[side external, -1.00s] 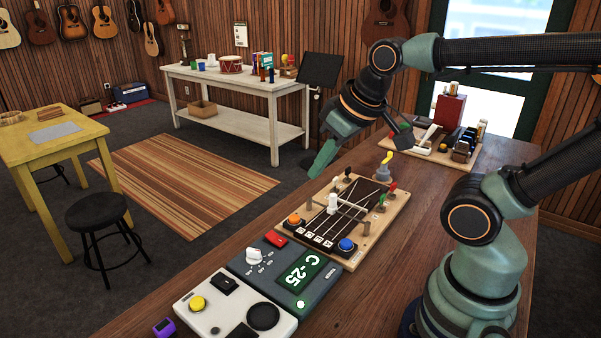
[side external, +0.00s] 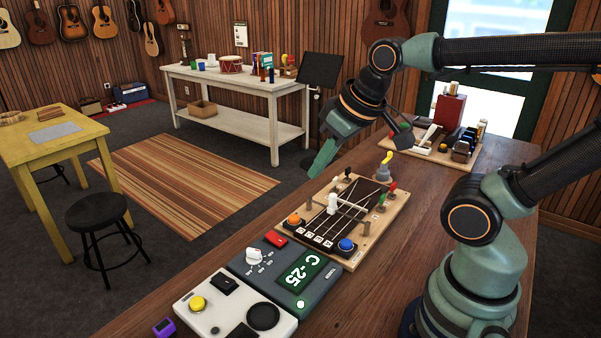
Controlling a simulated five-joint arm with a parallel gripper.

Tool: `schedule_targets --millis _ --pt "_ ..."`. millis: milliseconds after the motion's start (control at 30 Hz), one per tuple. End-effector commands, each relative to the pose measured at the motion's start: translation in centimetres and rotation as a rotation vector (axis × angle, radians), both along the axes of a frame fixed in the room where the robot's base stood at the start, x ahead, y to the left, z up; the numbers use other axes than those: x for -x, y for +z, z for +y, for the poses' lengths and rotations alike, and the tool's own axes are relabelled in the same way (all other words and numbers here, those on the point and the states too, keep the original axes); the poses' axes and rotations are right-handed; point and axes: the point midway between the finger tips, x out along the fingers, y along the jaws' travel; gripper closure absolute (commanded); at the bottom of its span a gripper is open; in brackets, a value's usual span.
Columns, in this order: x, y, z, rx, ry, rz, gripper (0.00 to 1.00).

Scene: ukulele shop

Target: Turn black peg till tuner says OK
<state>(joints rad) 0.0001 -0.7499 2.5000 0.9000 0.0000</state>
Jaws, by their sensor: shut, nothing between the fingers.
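The string board (side external: 398,215) lies on the wooden workbench. At its far end stands a peg with a black top (side external: 348,171), next to a white peg (side external: 336,182). A red peg (side external: 393,187) and a green peg (side external: 382,199) stand on the right side. The grey tuner (side external: 322,290) lies in front of the board, and its green screen (side external: 298,272) reads C -25. My gripper (side external: 317,172) is shut and empty, with its fingers pointing down, to the left of the black peg and apart from it.
An orange knob (side external: 295,219), a blue knob (side external: 346,244) and a white slider (side external: 332,204) sit on the board. A yellow-topped grey bottle (side external: 384,168) stands behind it. A pale box with a yellow button (side external: 198,303) lies in front. A loaded tool tray (side external: 471,163) is behind.

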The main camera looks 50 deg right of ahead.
Motion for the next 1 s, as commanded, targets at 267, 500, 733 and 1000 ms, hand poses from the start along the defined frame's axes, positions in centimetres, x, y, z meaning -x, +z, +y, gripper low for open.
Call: schedule_targets --millis 267,500,733,1000 --pt "0.0 0.0 0.0 0.0 0.0 0.0 0.85" --pt "-2.0 1.4 -1.9 -0.034 -0.126 0.04 0.56" --pt "-6.8 3.3 -7.1 -0.118 -0.429 0.127 0.56" --pt "-11.8 2.8 -15.3 -0.215 -0.802 0.215 0.56"
